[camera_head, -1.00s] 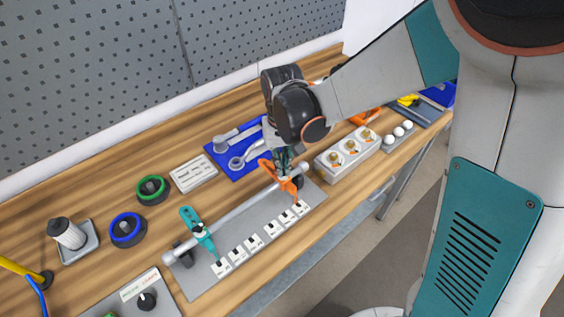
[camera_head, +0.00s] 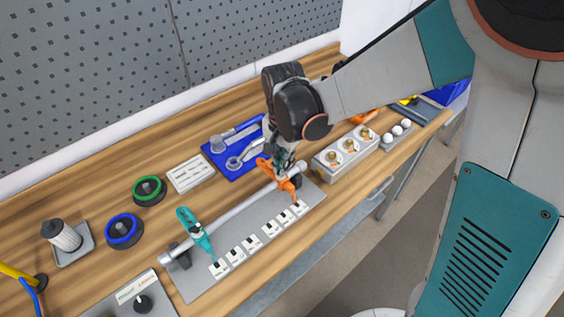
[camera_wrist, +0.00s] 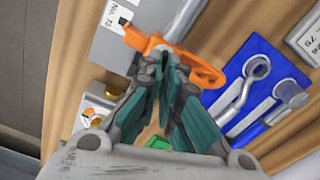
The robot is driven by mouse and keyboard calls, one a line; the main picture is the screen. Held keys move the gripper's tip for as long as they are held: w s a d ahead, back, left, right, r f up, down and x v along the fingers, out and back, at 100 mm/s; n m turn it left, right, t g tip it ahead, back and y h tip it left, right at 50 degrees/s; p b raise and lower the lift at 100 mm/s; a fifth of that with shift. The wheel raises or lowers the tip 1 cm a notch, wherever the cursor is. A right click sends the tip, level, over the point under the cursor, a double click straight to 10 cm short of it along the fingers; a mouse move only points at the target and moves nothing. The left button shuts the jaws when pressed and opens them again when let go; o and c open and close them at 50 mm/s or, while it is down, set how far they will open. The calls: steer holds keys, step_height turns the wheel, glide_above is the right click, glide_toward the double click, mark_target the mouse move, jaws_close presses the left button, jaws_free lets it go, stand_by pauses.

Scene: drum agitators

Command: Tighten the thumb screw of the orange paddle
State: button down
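The orange paddle (camera_head: 283,181) is clamped on the far right part of a grey horizontal shaft (camera_head: 233,211) above a grey plate with several white number labels. In the wrist view the orange paddle (camera_wrist: 203,73) spreads to both sides of my fingertips. My gripper (camera_head: 286,160) reaches down onto the paddle's hub. In the wrist view the teal fingers of my gripper (camera_wrist: 163,63) come close together at the tips, around a small grey part at the hub, apparently the thumb screw. The fingers hide most of the screw. A teal paddle (camera_head: 194,231) sits near the shaft's other end.
A blue tray (camera_head: 215,160) with grey tools lies behind the shaft. A grey block (camera_head: 345,152) with several brass-coloured knobs stands to the right. Green (camera_head: 149,190) and blue (camera_head: 124,230) ringed discs and a white label plate (camera_head: 190,173) lie to the left.

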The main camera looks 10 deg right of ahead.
steer(key=shift+d+m, duration=0.1)
steer(key=shift+m, duration=1.8)
steer(key=c, duration=1.8)
jaws_free()
steer(key=shift+s, duration=0.1)
steer(key=shift+r, duration=0.1)
step_height(320, 180, up, 7)
steer(key=shift+r, duration=0.2)
steer(key=shift+s, duration=0.1)
